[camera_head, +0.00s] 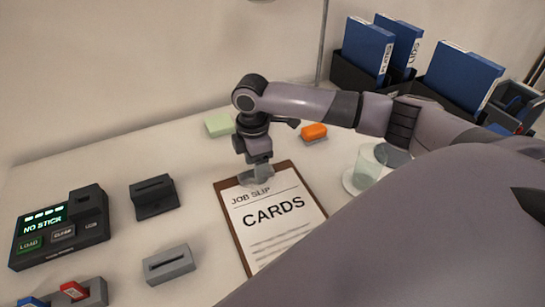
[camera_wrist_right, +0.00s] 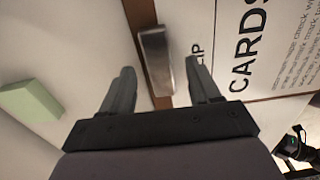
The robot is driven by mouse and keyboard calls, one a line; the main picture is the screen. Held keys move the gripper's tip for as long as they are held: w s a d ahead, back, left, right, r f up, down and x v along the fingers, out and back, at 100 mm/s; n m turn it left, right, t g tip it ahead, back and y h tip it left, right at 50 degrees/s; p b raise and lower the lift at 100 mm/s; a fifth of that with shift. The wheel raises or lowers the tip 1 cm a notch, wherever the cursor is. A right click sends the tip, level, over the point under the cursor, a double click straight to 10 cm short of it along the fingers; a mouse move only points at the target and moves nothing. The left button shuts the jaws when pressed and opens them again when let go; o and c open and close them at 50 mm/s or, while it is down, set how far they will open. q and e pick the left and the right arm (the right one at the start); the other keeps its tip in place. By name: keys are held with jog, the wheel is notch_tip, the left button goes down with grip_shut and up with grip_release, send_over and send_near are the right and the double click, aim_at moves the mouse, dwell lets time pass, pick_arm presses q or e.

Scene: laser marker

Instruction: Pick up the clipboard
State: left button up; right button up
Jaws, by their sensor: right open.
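The clipboard (camera_head: 232,213) lies flat on the white table, brown with a white sheet reading JOB SLIP and CARDS. Its brown edge and metal clip (camera_wrist_right: 156,60) show in the right wrist view. My right gripper (camera_head: 258,178) points down at the clipboard's top edge, by the clip. In the right wrist view my right gripper (camera_wrist_right: 160,78) is open, with one finger on each side of the clip and nothing held. One finger is over the paper, the other over the table side. I cannot tell whether the fingers touch the board. My left gripper is not in view.
A green block (camera_head: 219,125), an orange block (camera_head: 313,131) and a glass (camera_head: 368,168) stand near the clipboard. Blue binders (camera_head: 367,46) stand at the back right.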

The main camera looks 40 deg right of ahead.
jog(key=shift+f, duration=0.7)
grip_shut()
